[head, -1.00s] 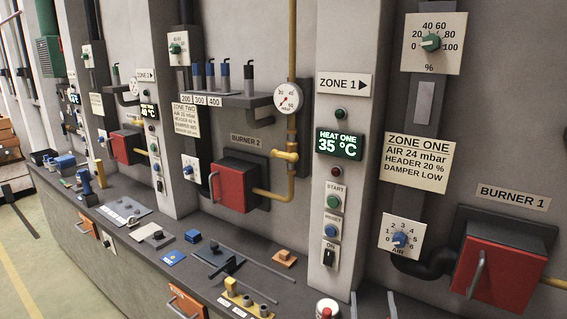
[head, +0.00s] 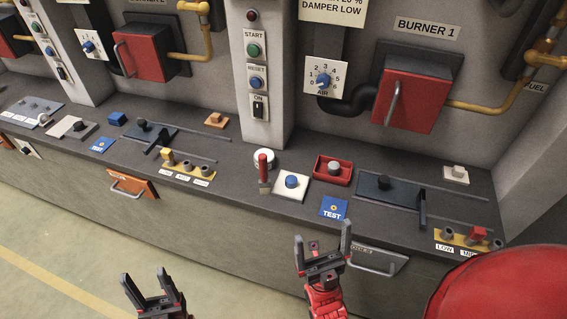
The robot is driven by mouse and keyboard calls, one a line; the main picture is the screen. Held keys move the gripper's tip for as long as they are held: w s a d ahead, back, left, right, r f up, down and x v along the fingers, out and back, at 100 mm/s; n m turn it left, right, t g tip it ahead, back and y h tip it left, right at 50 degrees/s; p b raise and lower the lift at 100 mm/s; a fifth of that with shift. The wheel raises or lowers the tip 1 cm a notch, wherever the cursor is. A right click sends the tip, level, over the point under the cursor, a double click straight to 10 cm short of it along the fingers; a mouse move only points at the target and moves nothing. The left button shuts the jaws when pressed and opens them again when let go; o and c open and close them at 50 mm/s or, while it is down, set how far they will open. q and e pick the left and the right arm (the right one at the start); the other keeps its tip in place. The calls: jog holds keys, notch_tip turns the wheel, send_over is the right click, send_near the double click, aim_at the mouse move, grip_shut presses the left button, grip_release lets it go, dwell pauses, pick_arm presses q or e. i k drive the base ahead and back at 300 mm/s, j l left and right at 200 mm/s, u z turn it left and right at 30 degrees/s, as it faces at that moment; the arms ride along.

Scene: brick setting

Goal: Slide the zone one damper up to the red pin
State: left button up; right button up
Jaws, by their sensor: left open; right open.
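The zone one damper is a dark slide plate (head: 365,185) on the bench below burner 1, with a black knob (head: 384,182) and a dark upright handle (head: 422,208) standing on its slotted rail. The red pin (head: 477,234) stands in a yellow strip (head: 455,238) in front of the rail's right part, right of the LOW label. The handle is left of the pin. My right gripper (head: 322,238) is open and empty, in front of the bench and left of the damper. My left gripper (head: 147,279) is open and empty, further left and lower.
A red tray (head: 333,171) with a grey knob, a white box with a blue button (head: 291,182), a red-handled tool (head: 264,168) and a blue TEST card (head: 334,207) lie left of the damper. The red burner 1 door (head: 408,100) is behind. A drawer handle (head: 373,263) juts from the bench front.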

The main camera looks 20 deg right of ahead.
aim_at(382, 189)
jog(key=z, duration=1.35)
